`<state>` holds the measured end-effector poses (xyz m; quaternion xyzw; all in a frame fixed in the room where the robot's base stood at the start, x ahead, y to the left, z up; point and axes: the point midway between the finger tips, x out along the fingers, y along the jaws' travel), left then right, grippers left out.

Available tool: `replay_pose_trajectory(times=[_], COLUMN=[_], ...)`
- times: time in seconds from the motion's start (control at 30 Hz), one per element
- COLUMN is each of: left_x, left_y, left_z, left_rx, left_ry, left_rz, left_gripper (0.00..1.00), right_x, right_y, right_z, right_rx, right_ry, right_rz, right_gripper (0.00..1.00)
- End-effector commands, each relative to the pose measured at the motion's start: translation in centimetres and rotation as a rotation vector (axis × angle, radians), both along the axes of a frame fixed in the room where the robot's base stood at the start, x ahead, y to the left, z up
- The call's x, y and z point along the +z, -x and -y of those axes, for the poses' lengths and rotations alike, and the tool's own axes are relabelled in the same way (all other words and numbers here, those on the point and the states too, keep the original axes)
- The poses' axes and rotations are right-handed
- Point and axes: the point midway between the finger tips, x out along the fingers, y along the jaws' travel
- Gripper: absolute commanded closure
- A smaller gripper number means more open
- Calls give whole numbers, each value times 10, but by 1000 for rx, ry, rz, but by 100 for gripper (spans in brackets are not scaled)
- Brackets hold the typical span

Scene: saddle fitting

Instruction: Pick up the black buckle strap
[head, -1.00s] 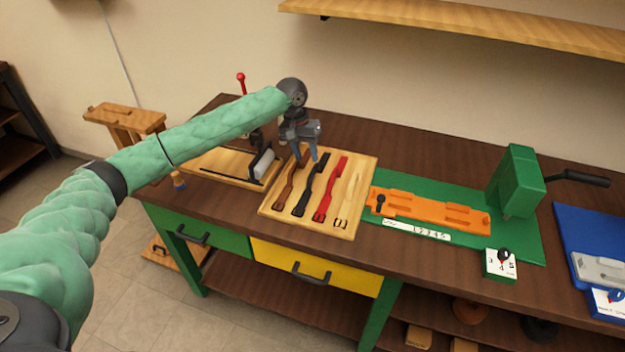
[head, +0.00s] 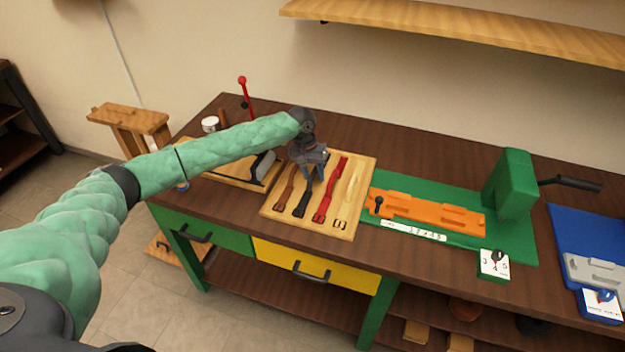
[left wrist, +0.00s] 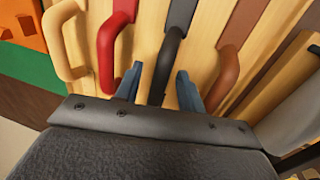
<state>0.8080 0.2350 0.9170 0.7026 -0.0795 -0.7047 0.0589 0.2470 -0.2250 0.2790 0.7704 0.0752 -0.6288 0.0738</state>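The black buckle strap (head: 302,204) lies on a light wooden board, between a brown strap (head: 284,197) and a red strap (head: 326,196). My left gripper (head: 312,173) is over the far part of the black strap and hides some of it. In the left wrist view, its two blue-grey fingers (left wrist: 158,88) are apart, with the black strap (left wrist: 169,58) running between them. Neither finger is clearly touching it. The red strap (left wrist: 108,45) is to the left and the brown strap (left wrist: 223,75) to the right. My right gripper is out of view.
A pale tan strap (head: 349,194) lies at the right of the wooden board (head: 283,225). A green mat (head: 512,242) with an orange fixture (head: 425,212) and a green press (head: 512,183) is further right. A wooden stand (head: 215,172) with a dark upright block is left of the board.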

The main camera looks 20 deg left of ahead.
Motion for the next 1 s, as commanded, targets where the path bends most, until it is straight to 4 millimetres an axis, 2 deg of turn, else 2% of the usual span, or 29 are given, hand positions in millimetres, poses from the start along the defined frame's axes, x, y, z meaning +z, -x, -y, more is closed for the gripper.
replay_pose_trajectory(times=[0.37, 0.5, 0.57, 1.0], left_x=[-6, -6, -6, -1], left_y=[0, 0, 0, 0], left_z=[1, 1, 1, 1], left_rx=[0, 0, 0, -1], left_ry=[0, 0, 0, 1], left_rz=[0, 0, 0, 2], left_gripper=[63, 90, 100, 100], right_x=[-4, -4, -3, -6], right_y=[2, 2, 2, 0], right_z=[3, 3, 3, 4], right_rx=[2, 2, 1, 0], right_ry=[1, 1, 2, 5], right_rz=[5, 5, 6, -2], right_gripper=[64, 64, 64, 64])
